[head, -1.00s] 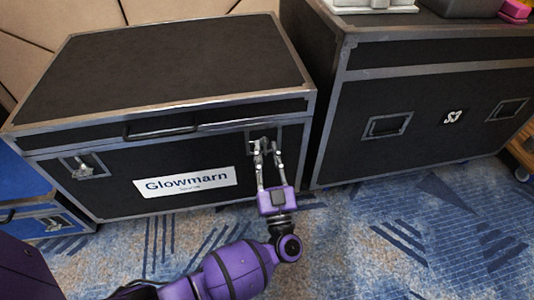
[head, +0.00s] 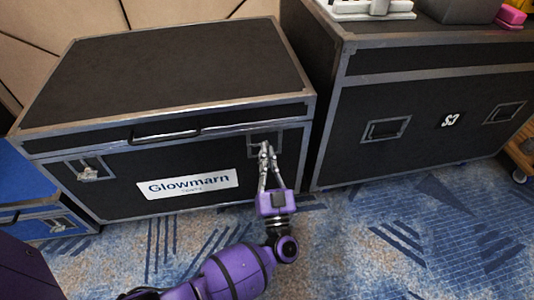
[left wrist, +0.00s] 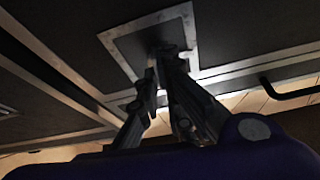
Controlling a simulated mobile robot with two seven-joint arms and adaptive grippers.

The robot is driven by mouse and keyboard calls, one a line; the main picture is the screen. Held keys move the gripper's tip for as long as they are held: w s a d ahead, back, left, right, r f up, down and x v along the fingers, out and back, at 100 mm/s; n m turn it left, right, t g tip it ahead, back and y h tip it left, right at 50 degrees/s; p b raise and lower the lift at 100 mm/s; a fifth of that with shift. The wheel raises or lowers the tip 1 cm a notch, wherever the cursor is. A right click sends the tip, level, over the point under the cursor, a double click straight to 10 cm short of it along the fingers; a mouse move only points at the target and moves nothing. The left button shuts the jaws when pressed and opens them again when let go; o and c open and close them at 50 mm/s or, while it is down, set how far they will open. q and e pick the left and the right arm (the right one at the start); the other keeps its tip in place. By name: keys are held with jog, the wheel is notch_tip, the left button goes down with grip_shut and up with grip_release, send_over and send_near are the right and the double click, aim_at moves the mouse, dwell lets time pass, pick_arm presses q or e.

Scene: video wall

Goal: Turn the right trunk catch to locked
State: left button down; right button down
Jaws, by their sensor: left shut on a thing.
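The black trunk (head: 120,202) with grey metal edges and a white "Glowmarn" label stands on the left in the head view. Its right catch sits in a framed plate (head: 254,140) at the front's upper right. My left gripper (head: 266,150) is at this catch, with its fingers closed together on it. In the left wrist view, the fingertips (left wrist: 160,70) meet in front of the square catch plate (left wrist: 184,19); they mostly hide the catch, so its angle cannot be told. The trunk's left catch (head: 88,170) is uncovered. My right gripper is not in view.
A second black case (head: 420,150) stands close on the right, with a narrow gap beside the trunk. A blue case (head: 45,222) is at the far left. A handle (head: 165,134) crosses the trunk's front. Patterned carpet (head: 370,250) is free in front.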

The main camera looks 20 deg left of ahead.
pick_arm(q)
jog(key=m+h+p, duration=0.2)
jog(key=m+p, duration=0.3)
jog(key=m, duration=0.2)
jog(key=m+g+h+p, duration=0.1)
jog(key=m+h+p, duration=0.2)
jog(key=m+p, duration=0.3)
jog(key=m+h+p, duration=0.3)
jog(key=m+p, duration=0.3)
jog(key=m, duration=0.2)
jog(key=shift+s+a+r, duration=0.1)
jog(key=shift+a, duration=0.05)
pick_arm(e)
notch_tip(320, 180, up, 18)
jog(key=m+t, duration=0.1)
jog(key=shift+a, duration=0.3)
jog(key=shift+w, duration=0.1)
pick_arm(q)
jog(key=c, duration=1.9)
grip_release()
jog(key=shift+c, duration=0.2)
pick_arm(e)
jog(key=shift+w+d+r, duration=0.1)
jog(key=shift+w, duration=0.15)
pick_arm(q)
jog(key=v, duration=0.7)
jog(key=shift+s+r, duration=0.15)
jog(key=shift+s, duration=0.1)
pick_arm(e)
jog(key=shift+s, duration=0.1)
